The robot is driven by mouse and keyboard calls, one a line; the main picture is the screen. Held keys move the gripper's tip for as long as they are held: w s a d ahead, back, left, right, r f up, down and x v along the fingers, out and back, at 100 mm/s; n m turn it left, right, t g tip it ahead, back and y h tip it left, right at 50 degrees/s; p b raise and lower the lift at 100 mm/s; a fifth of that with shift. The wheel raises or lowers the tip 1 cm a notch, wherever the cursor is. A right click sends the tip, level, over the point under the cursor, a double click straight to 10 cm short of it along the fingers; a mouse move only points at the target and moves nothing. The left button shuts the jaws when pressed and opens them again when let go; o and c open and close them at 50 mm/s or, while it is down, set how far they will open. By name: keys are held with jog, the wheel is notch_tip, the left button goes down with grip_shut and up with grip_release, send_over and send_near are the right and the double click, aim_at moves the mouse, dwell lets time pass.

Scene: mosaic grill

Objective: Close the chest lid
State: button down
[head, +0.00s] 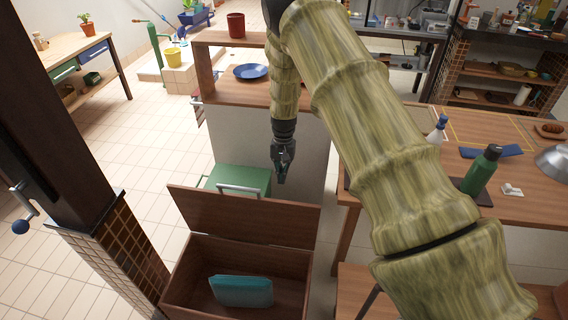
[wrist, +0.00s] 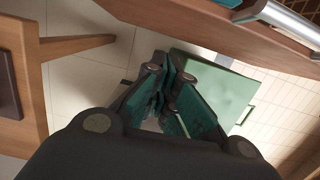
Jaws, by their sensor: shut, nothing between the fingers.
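The wooden chest (head: 185,285) stands on the floor at the lower middle of the head view. Its lid (head: 240,217) is raised, standing up along the chest's far side, with a metal handle (head: 240,190) at its top edge. A teal object (head: 241,291) lies inside. My gripper (head: 281,178) is shut and empty, pointing down above and behind the lid, to the right of the handle. In the wrist view my gripper (wrist: 170,90) has its teal fingers together. The lid's edge (wrist: 205,22) and handle (wrist: 290,22) show at the upper right there, apart from the fingers.
A green box (head: 240,178) sits on the floor behind the lid and also shows in the wrist view (wrist: 215,90). A wooden table (head: 425,195) with a green bottle (head: 482,171) stands at the right. A dark post (head: 65,130) stands left of the chest.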

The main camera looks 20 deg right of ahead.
jog(key=shift+s+a+f+p, duration=0.4)
jog(key=shift+s+p, duration=0.1)
jog(key=shift+s, duration=0.2)
jog(key=shift+s+a+f+p, duration=0.3)
jog(key=shift+s+f+p, duration=0.15)
jog(key=shift+s, duration=0.2)
jog(key=shift+s+a+f+p, duration=0.4)
jog(key=shift+s+p, duration=0.1)
jog(key=shift+s, duration=0.2)
